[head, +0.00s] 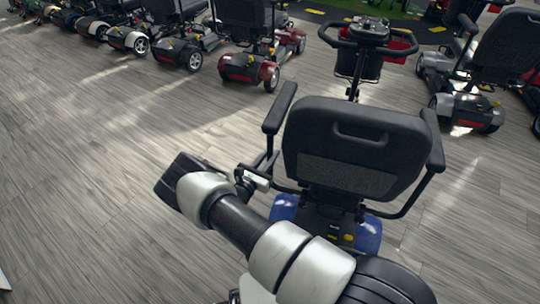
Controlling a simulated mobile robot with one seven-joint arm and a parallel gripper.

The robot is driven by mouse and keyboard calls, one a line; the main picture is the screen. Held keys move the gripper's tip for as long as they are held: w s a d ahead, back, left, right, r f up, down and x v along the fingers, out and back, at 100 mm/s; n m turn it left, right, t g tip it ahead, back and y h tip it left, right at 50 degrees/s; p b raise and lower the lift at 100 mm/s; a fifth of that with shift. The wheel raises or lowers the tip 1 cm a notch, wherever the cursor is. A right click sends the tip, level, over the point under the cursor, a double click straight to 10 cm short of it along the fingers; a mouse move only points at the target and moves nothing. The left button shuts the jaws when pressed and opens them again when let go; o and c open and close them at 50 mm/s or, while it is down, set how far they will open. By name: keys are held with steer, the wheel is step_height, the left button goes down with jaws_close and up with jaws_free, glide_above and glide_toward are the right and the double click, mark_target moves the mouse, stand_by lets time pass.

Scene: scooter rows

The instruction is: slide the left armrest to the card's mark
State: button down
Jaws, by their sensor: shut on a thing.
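A blue scooter (368,234) stands in the middle with its black seat back (352,148) towards me. Its left armrest (279,108) is a long black pad left of the seat back, on a dark support that runs down to the seat's side. My gripper (250,181) is beside the lower part of that support and shut on it; my own wrist partly hides the fingers, so the exact grip is hard to see. I cannot make out a card or its mark.
The right armrest (434,140) and the tiller with its basket (358,62) belong to the same scooter. A red scooter (250,70) and several others line the back left. A grey scooter (470,108) stands at the right. The wood-look floor (90,190) at the left is clear.

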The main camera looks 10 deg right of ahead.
steer(key=shift+w+a+b, duration=0.25)
steer(key=shift+a+b, duration=0.15)
steer(key=shift+a, duration=0.1)
steer(key=shift+w+a+b, duration=0.2)
steer(key=shift+a+b, duration=0.2)
steer(key=shift+a, duration=0.05)
steer(key=c, duration=1.6)
jaws_free()
steer(key=p+v, duration=0.1)
steer(key=v, duration=1.6)
steer(key=shift+s+a+p, duration=0.15)
steer(key=shift+p, duration=0.25)
